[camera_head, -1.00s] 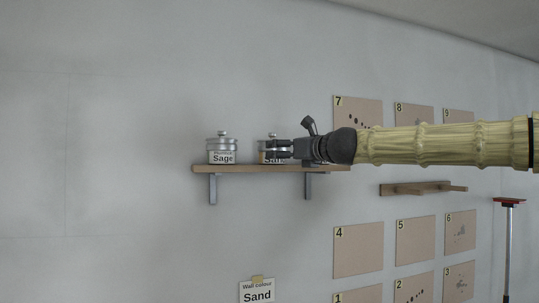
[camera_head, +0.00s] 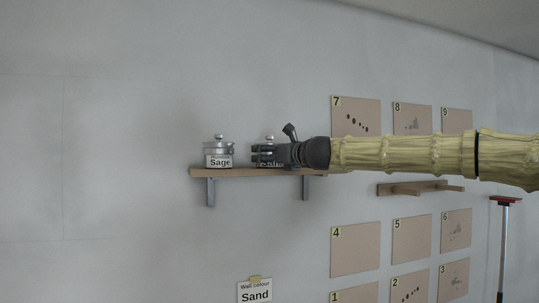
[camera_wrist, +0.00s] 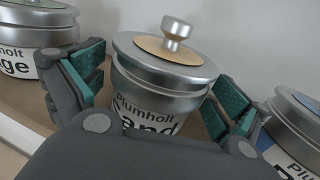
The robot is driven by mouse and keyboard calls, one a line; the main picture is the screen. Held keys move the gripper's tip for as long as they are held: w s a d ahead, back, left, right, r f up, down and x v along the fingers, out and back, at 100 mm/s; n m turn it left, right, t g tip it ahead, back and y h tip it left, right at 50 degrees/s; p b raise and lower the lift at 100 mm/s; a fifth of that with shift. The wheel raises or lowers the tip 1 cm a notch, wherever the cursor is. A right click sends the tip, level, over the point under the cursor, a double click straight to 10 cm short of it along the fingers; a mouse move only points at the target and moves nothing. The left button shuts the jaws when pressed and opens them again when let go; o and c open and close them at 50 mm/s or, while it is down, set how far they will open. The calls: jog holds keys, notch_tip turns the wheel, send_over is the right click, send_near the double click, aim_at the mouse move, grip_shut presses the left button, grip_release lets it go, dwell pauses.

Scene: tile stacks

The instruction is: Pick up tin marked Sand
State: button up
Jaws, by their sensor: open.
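The tin marked Sand (camera_wrist: 160,85) is silver with a white label, a tan disc on its lid and a round knob. It stands upright on the wooden shelf, between the two teal-padded fingers of my gripper (camera_wrist: 155,92) in the wrist view. The fingers are open, one on each side of the tin. In the head view my gripper (camera_head: 268,155) reaches in from the right and hides most of this tin (camera_head: 269,140). The lower part of its label is hidden by my gripper in the wrist view.
A tin marked Sage (camera_head: 219,152) stands left on the shelf (camera_head: 240,172); it also shows in the wrist view (camera_wrist: 40,35). Another tin with a blue lid disc (camera_wrist: 290,130) is close on the right. A "Wall colour Sand" note (camera_head: 256,292) hangs below. Numbered panels (camera_head: 356,250) are on the wall.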

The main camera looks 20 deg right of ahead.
aim_at(270, 139)
jog(key=shift+w+a+r, duration=0.1)
jog(key=shift+w+a, duration=0.05)
jog(key=shift+w, duration=0.2)
jog(key=shift+w, duration=0.1)
jog(key=c, duration=1.8)
jog(key=shift+r, duration=0.1)
jog(key=shift+c, duration=0.5)
jog(key=shift+r+b, duration=0.3)
jog(key=shift+r, duration=1.25)
jog(key=shift+s+r, duration=0.2)
jog(key=shift+s, duration=0.1)
jog(key=s+r+b, duration=0.1)
jog(key=s, duration=1.4)
jog(key=shift+s+d+r, duration=0.2)
jog(key=shift+d, duration=0.1)
